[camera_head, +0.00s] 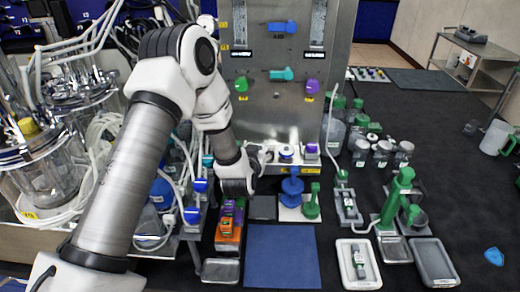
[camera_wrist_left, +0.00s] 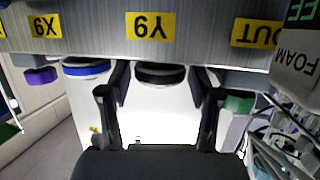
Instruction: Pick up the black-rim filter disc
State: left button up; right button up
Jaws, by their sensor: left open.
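The black-rim filter disc (camera_wrist_left: 160,74) sits in the middle of the left wrist view, under a yellow label on a grey metal face. My left gripper (camera_wrist_left: 161,88) is open, with one finger on each side of the disc. I cannot tell whether the fingers touch it. In the head view my left gripper (camera_head: 261,155) is at the front of the steel panel, left of a blue-rim disc (camera_head: 286,152). The black-rim disc is hidden there by the gripper. My right gripper is not in view.
A purple part (camera_head: 311,148) is right of the blue-rim disc. A green part (camera_wrist_left: 238,102) is just right of the fingers. Blue and green fittings stand on the dark bench below. The blue mat (camera_head: 283,257) is clear. Glass vessels and tubing crowd the left.

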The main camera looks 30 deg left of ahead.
pick_arm(q)
jog(key=shift+s+d+r, duration=0.1)
jog(key=shift+s, duration=0.05)
jog(key=c, duration=0.6)
